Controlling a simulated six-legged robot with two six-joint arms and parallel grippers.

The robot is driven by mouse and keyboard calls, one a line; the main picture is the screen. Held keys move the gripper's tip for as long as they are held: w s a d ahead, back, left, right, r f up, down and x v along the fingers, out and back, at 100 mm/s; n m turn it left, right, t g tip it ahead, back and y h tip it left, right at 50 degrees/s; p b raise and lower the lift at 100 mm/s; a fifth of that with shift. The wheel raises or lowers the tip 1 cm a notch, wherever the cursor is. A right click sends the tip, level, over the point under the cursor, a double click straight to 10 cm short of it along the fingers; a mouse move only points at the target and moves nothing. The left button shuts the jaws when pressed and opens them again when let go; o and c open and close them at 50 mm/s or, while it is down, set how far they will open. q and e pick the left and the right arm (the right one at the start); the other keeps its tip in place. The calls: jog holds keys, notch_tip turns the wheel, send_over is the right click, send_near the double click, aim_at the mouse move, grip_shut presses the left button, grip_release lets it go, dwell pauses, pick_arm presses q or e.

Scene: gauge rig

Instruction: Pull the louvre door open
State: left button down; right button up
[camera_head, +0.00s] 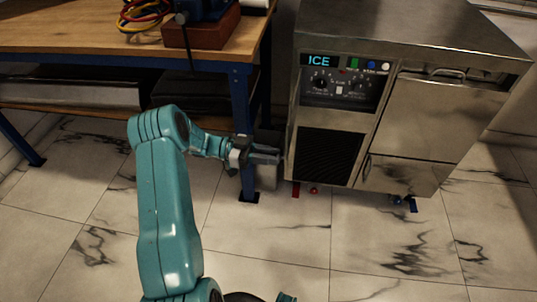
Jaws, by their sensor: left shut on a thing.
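The louvre door (328,157) is a black slatted panel in a metal frame. It is low on the left of the steel ice machine's front and looks shut or nearly so. My left gripper (268,156) reaches in from the left, level with the door, with its fingertips at the door's left edge. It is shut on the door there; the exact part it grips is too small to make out. My right gripper is not in view.
The ice machine (455,115) has a control panel (342,85) above the louvre door and a handled door at right. A wooden workbench (90,35) with blue legs stands left, a grey box (267,176) behind my gripper. The marble floor (330,235) in front is clear.

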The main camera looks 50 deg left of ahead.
pick_arm(q)
jog(key=c, duration=1)
grip_release()
jog(key=p+v, duration=0.1)
jog(key=v, duration=1.5)
jog(key=shift+a, duration=0.1)
jog(key=shift+s, duration=0.1)
